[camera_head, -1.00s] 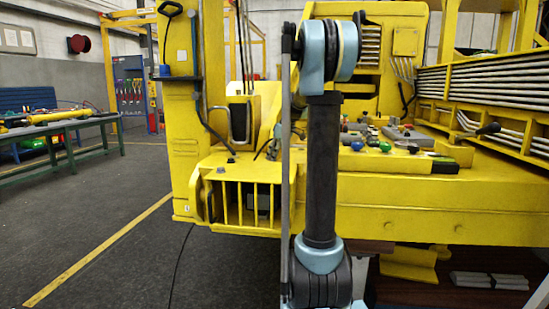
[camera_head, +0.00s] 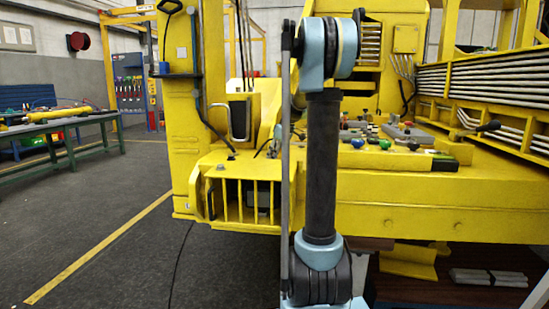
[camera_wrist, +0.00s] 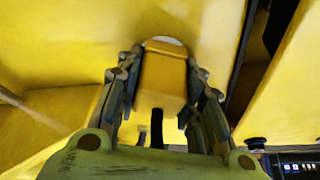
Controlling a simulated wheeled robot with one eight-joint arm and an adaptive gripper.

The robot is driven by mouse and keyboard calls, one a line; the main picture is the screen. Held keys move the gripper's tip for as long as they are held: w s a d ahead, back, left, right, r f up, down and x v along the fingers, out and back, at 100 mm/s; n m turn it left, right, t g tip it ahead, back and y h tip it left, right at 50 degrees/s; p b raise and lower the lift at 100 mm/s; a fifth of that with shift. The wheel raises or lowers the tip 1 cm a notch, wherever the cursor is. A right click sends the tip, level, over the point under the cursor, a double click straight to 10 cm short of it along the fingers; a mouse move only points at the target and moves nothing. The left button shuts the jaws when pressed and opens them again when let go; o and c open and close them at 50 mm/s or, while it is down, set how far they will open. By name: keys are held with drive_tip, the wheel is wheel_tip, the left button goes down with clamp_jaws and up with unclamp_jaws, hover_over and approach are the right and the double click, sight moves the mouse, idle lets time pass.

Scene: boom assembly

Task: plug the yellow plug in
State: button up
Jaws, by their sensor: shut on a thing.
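The yellow plug (camera_wrist: 163,82) is a boxy yellow block between the fingers of my gripper (camera_wrist: 166,68) in the wrist view. My gripper is shut on it from both sides. A black cable (camera_wrist: 157,127) leaves the plug's near end. A pale rounded edge (camera_wrist: 166,42) shows at the plug's far end, close to a yellow surface; I cannot tell whether they touch. No socket can be made out. In the head view my arm stands upright in the middle, and neither my gripper nor the plug can be made out there.
A large yellow machine (camera_head: 450,205) fills the middle and right of the head view, with a control panel (camera_head: 375,140) on top. Yellow walls (camera_wrist: 285,85) stand close around my gripper. A green workbench (camera_head: 60,130) stands at the left. The dark floor (camera_head: 100,220) there is clear.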

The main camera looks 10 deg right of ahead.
drive_tip(key=o, duration=1.3)
drive_tip(key=shift+f, duration=0.1)
drive_tip(key=shift+c, duration=0.2)
drive_tip(key=v, duration=1.2)
